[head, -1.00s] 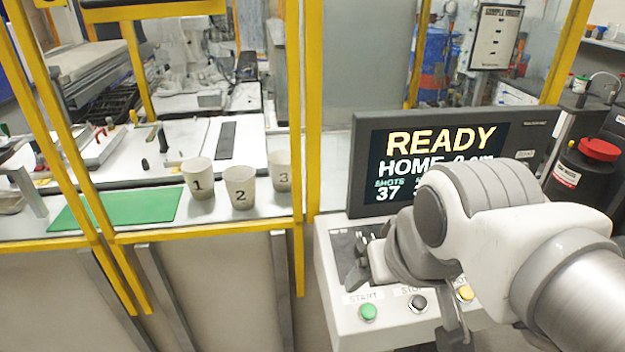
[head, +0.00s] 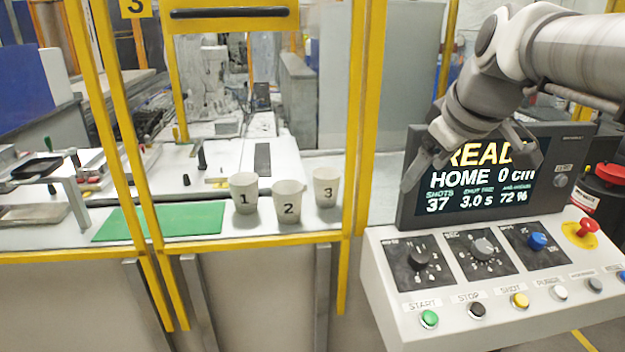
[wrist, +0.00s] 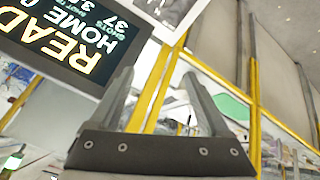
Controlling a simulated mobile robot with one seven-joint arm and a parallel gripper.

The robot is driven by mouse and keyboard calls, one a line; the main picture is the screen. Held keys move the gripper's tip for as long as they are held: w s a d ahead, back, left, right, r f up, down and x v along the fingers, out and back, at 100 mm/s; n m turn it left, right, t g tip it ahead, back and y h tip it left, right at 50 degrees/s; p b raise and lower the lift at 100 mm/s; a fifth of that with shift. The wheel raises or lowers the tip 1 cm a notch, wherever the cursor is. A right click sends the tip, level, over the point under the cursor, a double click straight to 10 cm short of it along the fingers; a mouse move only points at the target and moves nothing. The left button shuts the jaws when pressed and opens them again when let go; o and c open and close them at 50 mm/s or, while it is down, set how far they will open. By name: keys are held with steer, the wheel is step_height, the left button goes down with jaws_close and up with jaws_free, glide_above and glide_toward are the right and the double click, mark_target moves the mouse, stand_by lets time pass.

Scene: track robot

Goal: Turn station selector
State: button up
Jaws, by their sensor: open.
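The white control panel (head: 470,315) carries three rotary knobs on black plates: a black knob (head: 420,258) at left, a grey knob (head: 483,248) in the middle and a blue knob (head: 537,241) at right. Their labels are too small to read surely, so I cannot tell which is the station selector, nor their exact settings. My gripper (head: 470,158) is open and empty, above the knobs and in front of the screen (head: 480,190), apart from all knobs. In the wrist view its two fingers (wrist: 158,80) stand wide apart with nothing between them.
The screen reads READY, HOME 0 cm, SHOTS 37. A row of buttons, including green START (head: 429,319), lines the panel's front. A red emergency knob (head: 587,227) is at right. Yellow frame posts (head: 362,130) and numbered cups (head: 288,202) stand to the left.

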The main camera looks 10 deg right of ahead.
steer(key=w+d+n+b, duration=0.1)
steer(key=w+d, duration=0.2)
steer(key=d, duration=0.3)
steer(key=g+y, duration=0.2)
steer(key=g, duration=0.1)
glide_toward(421, 254)
steer(key=b+x, duration=0.4)
steer(key=x, duration=0.4)
steer(key=shift+f, duration=0.3)
steer(key=shift+a, duration=0.1)
jaws_close()
